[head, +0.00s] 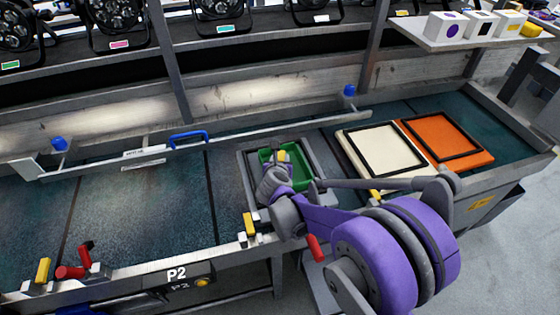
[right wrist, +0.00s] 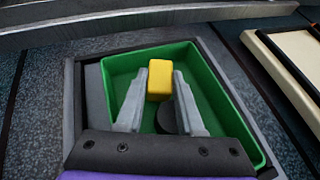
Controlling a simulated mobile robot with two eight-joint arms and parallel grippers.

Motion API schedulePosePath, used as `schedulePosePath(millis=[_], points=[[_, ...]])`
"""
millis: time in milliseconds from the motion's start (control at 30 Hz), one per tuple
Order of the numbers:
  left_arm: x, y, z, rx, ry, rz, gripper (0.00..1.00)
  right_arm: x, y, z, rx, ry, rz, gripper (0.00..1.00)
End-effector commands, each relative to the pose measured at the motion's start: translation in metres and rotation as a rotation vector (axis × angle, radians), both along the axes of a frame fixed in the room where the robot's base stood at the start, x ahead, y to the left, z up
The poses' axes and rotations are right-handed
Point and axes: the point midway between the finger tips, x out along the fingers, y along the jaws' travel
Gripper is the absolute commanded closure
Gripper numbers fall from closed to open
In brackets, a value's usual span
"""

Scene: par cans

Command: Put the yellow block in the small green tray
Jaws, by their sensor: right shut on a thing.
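The small green tray (head: 303,178) sits in a grey frame on the workbench; it also fills the middle of the right wrist view (right wrist: 236,118). My right gripper (head: 280,163) reaches over the tray from the front. In the right wrist view its two fingers (right wrist: 161,76) are shut on the yellow block (right wrist: 159,85), at their tips. The block also shows as a small yellow patch in the head view (head: 282,156). It appears inside the tray's outline; whether it touches the tray floor I cannot tell. My left gripper is out of view.
A cream tray (head: 382,150) and an orange tray (head: 447,138) lie right of the green tray. A grey rail with a blue handle (head: 188,138) runs behind it. White boxes (head: 446,25) stand on a shelf at upper right.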

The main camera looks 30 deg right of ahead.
Motion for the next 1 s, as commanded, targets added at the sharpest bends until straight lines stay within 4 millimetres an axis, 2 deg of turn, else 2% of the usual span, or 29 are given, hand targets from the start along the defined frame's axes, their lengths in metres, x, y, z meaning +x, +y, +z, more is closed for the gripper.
schedulePosePath(millis=[67, 300, 767, 800, 967, 1000], points=[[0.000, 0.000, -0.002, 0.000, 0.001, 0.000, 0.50, 0.000, 0.000, -0.008, 0.000, 0.000, 0.000, 1.00], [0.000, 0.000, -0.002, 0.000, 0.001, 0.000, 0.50, 0.000, 0.000, -0.008, 0.001, 0.000, 0.000, 1.00], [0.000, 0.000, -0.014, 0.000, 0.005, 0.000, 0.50, -0.002, 0.001, -0.023, 0.008, 0.002, -0.005, 1.00], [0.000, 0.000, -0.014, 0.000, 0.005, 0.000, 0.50, -0.002, 0.001, -0.023, 0.009, 0.001, -0.005, 0.62], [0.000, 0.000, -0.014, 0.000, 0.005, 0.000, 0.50, -0.001, 0.002, -0.023, 0.010, 0.002, -0.005, 0.33], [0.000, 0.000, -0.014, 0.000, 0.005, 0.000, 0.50, -0.001, 0.002, -0.023, 0.010, 0.002, -0.005, 0.33]])
